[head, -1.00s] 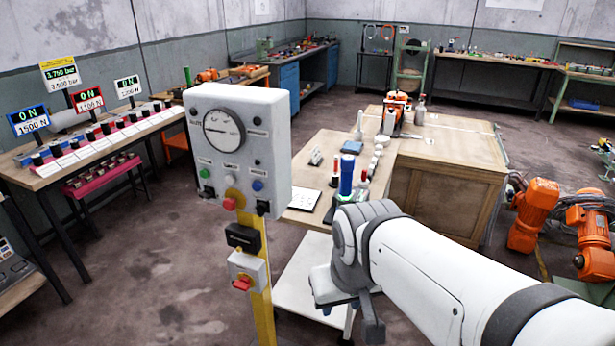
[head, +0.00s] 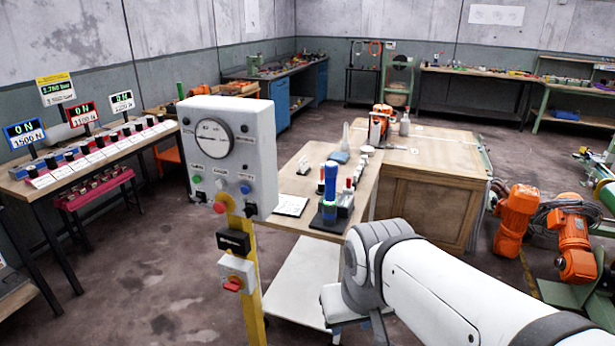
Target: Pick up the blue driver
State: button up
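A tall blue cylinder (head: 330,182), which looks like the blue driver, stands upright on the near end of the wooden bench top (head: 362,196). A dark base shows at its foot, but I cannot tell how it is held. My gripper (head: 380,328) hangs below my white arm at the lower middle, in front of the bench and to the right of the driver in the picture. It is apart from the driver. My wrist and the picture's bottom edge hide most of the fingers.
A grey control box (head: 230,150) on a yellow post (head: 253,290) stands at left of the bench. Red-tipped tools (head: 346,190) stand close to the blue cylinder. A white lower shelf (head: 300,285) juts out below. Orange robot arms (head: 515,222) stand at right.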

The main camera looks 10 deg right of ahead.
aim_at(332, 168)
jog(key=i, duration=1.3)
jog(key=u, duration=0.05)
